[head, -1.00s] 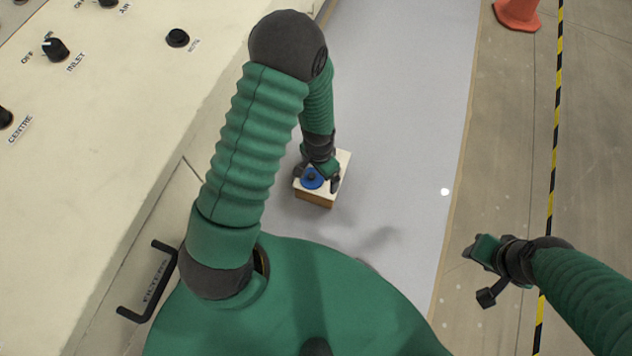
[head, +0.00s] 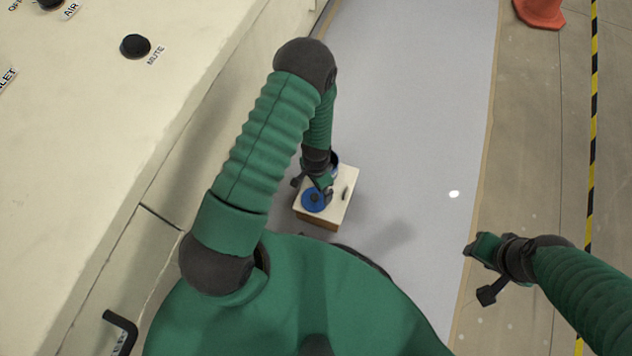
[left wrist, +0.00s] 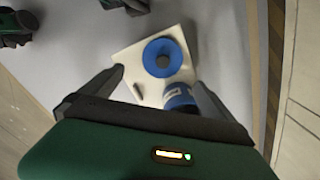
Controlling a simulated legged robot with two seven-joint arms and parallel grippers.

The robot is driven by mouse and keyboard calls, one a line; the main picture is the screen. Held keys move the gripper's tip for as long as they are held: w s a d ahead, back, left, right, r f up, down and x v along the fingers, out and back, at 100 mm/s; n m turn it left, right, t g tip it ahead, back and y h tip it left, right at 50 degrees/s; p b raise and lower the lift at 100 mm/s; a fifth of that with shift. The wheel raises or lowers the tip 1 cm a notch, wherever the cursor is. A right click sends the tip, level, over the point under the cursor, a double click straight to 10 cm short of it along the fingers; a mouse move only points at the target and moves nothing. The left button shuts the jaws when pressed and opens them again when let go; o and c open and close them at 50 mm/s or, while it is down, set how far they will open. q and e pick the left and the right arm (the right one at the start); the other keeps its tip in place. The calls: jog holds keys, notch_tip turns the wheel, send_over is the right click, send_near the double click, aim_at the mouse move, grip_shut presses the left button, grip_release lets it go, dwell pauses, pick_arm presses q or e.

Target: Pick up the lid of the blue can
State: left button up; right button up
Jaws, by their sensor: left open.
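A blue round lid (head: 314,200) with a dark knob is on a small cream-topped box (head: 303,208); it also shows in the left wrist view (left wrist: 152,50). I cannot tell how high it sits above the box top. A blue can (head: 335,158) with a pale label is at the box's far side, partly hidden by my arm; it also shows in the left wrist view (left wrist: 180,97). My left gripper (head: 312,187) is open and empty just beyond the lid, its fingers spread wide. My right gripper (head: 480,270) hangs far to the right, away from the box.
A dark slot or handle (head: 345,194) is on the box top. A cream console (head: 90,130) with knobs stands at the left. An orange cone (head: 540,12) and a striped floor line (head: 592,130) are at the right. The grey floor strip (head: 410,130) beside the box is clear.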

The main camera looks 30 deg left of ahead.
pick_arm(q)
jog(key=f, duration=0.2)
jog(key=f+b, duration=0.1)
jog(key=f, duration=0.1)
jog(key=a+f+b, duration=0.1)
jog(key=f, duration=0.1)
jog(key=shift+f, duration=0.65)
jog(key=f+b, duration=0.4)
jog(key=shift+d+f+b, duration=0.2)
jog(key=shift+f+b, duration=0.15)
jog(key=shift+f, duration=0.05)
jog(key=shift+r, duration=0.1)
jog(key=shift+a, duration=0.1)
jog(key=shift+c, duration=0.4)
jog(key=c, duration=0.9)
jog(key=shift+c, duration=0.2)
pick_arm(e)
jog(key=s+x, duration=0.1)
jog(key=x, duration=0.6)
jog(key=shift+s+a+f, duration=0.25)
jog(key=shift+a+f, duration=0.05)
jog(key=shift+a, duration=0.1)
pick_arm(q)
jog(key=shift+r, duration=0.1)
